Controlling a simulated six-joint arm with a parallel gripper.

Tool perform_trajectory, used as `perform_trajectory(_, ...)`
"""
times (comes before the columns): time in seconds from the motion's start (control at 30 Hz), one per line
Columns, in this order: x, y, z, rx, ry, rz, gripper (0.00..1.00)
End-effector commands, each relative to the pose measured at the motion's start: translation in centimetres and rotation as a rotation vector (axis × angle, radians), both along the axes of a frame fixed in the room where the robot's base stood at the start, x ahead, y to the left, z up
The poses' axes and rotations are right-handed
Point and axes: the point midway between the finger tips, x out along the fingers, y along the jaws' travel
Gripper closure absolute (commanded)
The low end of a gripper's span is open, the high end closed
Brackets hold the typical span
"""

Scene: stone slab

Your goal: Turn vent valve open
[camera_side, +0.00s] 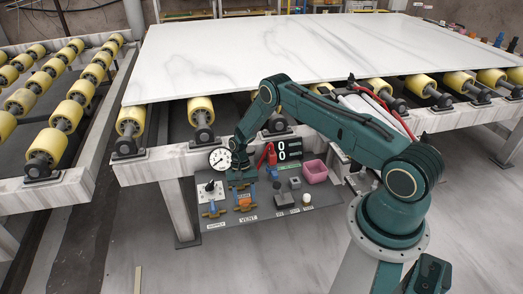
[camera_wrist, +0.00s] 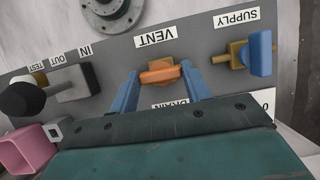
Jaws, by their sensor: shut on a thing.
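The vent valve has an orange handle (camera_wrist: 160,75) with brass parts behind it, beside the VENT label (camera_wrist: 155,37), which reads upside down in the wrist view. My gripper (camera_wrist: 160,80) has its two blue fingers on either side of this handle and is shut on it. The handle lies roughly left to right between the fingers. In the side view, the orange handle (camera_side: 244,202) shows small above the VENT label, under my gripper (camera_side: 243,187). The exact finger contact is too small to tell there. The DRAIN label (camera_wrist: 170,105) is partly hidden by my gripper.
The supply valve with a blue handle (camera_wrist: 260,54) stands close beside. A black-knobbed lever (camera_wrist: 22,98), a grey IN/OUT block (camera_wrist: 75,84) and a pink bin (camera_side: 314,171) are on the panel. A gauge (camera_side: 220,159) and a display (camera_side: 289,148) stand behind. A marble slab (camera_side: 300,45) overhangs.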

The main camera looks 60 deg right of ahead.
Motion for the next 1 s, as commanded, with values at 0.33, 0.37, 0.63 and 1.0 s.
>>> perform_trajectory(0.33, 0.0, 0.0, 0.0, -0.001, 0.0, -0.001, 0.31)
perform_trajectory(0.37, 0.0, 0.0, 0.0, -0.001, 0.0, -0.001, 0.31)
perform_trajectory(0.63, 0.2, -0.1, 0.4, -0.001, -0.001, 0.0, 0.31)
perform_trajectory(1.0, 1.3, -1.3, 4.3, -0.002, -0.003, 0.0, 0.31)
